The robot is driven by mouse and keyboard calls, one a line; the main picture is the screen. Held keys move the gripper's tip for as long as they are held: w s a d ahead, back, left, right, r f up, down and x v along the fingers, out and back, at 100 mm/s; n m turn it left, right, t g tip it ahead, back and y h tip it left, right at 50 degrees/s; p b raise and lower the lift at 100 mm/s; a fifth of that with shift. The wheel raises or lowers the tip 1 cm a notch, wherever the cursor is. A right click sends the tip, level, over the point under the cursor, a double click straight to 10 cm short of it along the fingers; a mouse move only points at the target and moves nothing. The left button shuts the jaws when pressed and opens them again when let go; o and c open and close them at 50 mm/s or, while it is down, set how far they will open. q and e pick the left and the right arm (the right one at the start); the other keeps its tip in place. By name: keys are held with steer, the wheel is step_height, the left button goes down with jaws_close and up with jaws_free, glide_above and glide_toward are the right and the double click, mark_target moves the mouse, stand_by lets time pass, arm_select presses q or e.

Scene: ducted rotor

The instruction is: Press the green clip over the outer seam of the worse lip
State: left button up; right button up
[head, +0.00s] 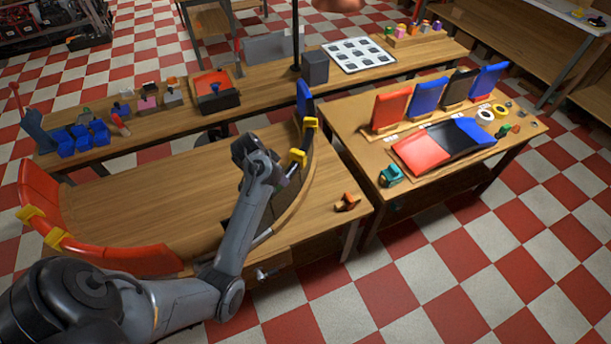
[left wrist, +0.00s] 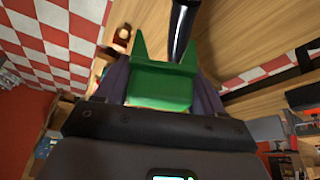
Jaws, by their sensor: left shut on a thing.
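The green clip (left wrist: 160,88) sits between the two dark fingers of my left gripper (left wrist: 163,80) in the left wrist view, its two prongs pointing away from the palm. A dark round rod (left wrist: 184,28) is close beyond the clip; I cannot tell whether they touch. In the head view my left arm reaches over the middle table, and its wrist hides the gripper and clip. A red curved lip (head: 118,258) runs along the left side, with yellow clips (head: 55,238) on it. A dark and blue curved lip (head: 305,150) stands on the right with yellow clips (head: 297,158). Their outer seams are unclear.
The right table (head: 350,130) holds upright coloured panels (head: 428,95), a red, black and blue curved piece (head: 445,142) and a teal piece (head: 390,175). An orange-and-dark piece (head: 347,202) lies on the middle table. The back bench (head: 270,92) holds blue bins (head: 80,140).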

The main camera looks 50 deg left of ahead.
arm_select(q)
steer(key=shift+s+a+r+n+p, duration=0.15)
steer(key=shift+s+a+r+p, duration=0.05)
steer(key=shift+s+a, duration=0.35)
steer(key=shift+s+a+r+n+p, duration=0.15)
steer(key=shift+s+a, duration=0.3)
steer(key=shift+a, duration=0.25)
steer(key=shift+s+f, duration=0.1)
steer(key=shift+f+b, duration=3.7)
steer(key=shift+f, duration=0.9)
steer(key=shift+f, duration=0.35)
steer(key=o, duration=1.1)
